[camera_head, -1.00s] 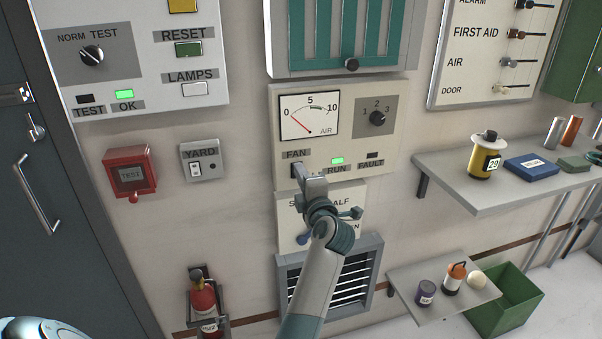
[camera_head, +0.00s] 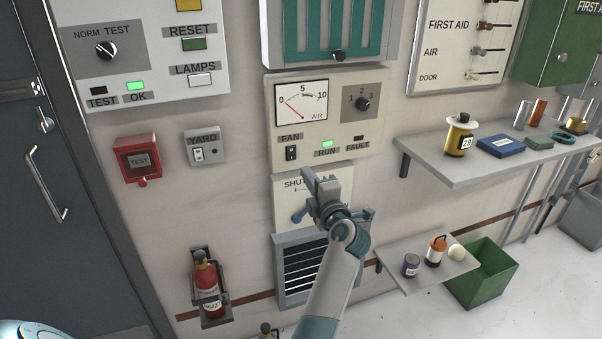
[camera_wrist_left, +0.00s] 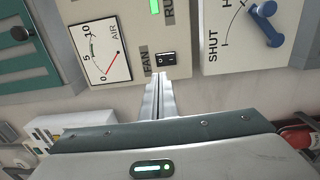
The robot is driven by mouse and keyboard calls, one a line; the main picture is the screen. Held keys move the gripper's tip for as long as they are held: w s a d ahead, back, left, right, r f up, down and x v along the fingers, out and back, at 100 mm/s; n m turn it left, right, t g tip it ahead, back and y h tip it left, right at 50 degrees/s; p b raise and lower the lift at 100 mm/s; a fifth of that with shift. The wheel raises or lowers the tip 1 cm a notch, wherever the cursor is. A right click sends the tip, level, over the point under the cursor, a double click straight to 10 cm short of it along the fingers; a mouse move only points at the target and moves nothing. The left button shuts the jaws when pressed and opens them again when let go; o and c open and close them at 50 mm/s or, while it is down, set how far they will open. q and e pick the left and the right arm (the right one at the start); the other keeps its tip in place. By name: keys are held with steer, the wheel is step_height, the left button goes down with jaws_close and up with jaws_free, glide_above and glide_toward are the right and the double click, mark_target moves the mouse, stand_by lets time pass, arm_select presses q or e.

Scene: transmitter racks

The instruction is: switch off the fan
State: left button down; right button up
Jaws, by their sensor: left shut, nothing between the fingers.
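The fan switch (camera_head: 291,153) is a small black rocker under the FAN label, low on the cream panel (camera_head: 345,135). It is unobstructed in the head view and also shows in the left wrist view (camera_wrist_left: 166,58). Which way its rocker is tipped is too small to tell. The green RUN lamp (camera_head: 327,144) is lit and the FAULT lamp (camera_head: 358,139) is dark. My left gripper (camera_head: 308,174) is shut and empty, just below and right of the switch, in front of the SHUT plate. In the wrist view its fingertips (camera_wrist_left: 165,78) point toward the switch.
A blue-handled lever (camera_wrist_left: 265,25) is on the plate below the panel, partly hidden by my gripper in the head view. A louvred vent (camera_head: 300,268) is under it. The YARD switch (camera_head: 198,154) is to the left; a shelf (camera_head: 450,172) juts out right.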

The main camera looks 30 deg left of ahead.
arm_select(q)
steer(key=shift+s+d+f, duration=0.1)
steer(key=shift+s+d, duration=0.2)
steer(key=shift+d, duration=0.2)
arm_select(e)
steer(key=shift+s+d, duration=0.25)
steer(key=shift+d, duration=0.1)
steer(key=shift+s, duration=0.3)
